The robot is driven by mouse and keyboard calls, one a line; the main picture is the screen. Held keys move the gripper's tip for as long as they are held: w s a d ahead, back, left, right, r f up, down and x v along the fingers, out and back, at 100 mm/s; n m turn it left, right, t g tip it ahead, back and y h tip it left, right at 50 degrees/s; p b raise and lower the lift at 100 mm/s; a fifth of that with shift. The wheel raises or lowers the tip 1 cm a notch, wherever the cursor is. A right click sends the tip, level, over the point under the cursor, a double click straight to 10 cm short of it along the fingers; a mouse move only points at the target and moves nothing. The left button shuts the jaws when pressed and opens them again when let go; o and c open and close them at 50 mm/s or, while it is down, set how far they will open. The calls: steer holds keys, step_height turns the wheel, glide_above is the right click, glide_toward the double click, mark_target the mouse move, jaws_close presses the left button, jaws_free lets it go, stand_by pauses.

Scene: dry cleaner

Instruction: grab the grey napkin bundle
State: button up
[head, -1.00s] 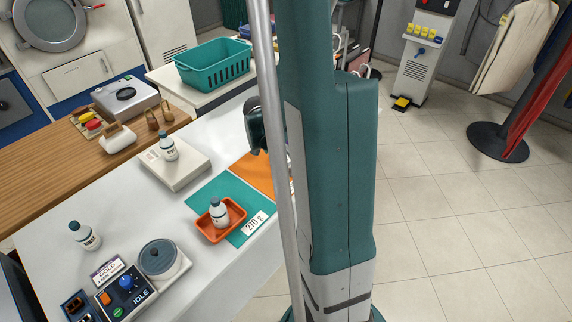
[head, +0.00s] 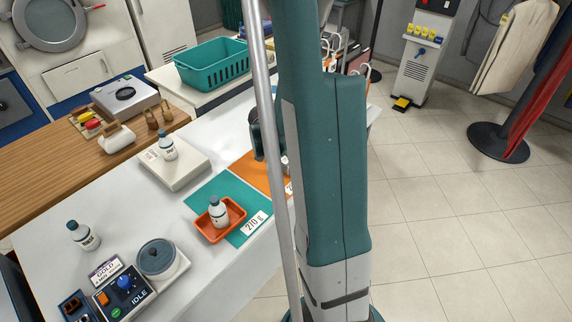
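I cannot make out a grey napkin bundle; my arm hides much of the far right part of the white counter (head: 122,192). A dark part at the end of my arm, seemingly my gripper (head: 256,138), shows just left of the pole, over the counter near the orange mat (head: 262,176). Its fingers cannot be made out, nor whether it holds anything. A small pale thing (head: 284,165) is partly hidden between the pole and my arm by the orange mat; I cannot tell what it is.
An orange tray (head: 238,228) with a bottle (head: 217,211) sits on a teal mat (head: 207,192). Another bottle (head: 168,146) stands on a pale scale-like box (head: 183,177). A teal basket (head: 212,68) is behind.

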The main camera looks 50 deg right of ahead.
steer(key=shift+d+f, duration=0.1)
steer(key=shift+f, duration=0.15)
stand_by(0.4)
steer(key=c, duration=1)
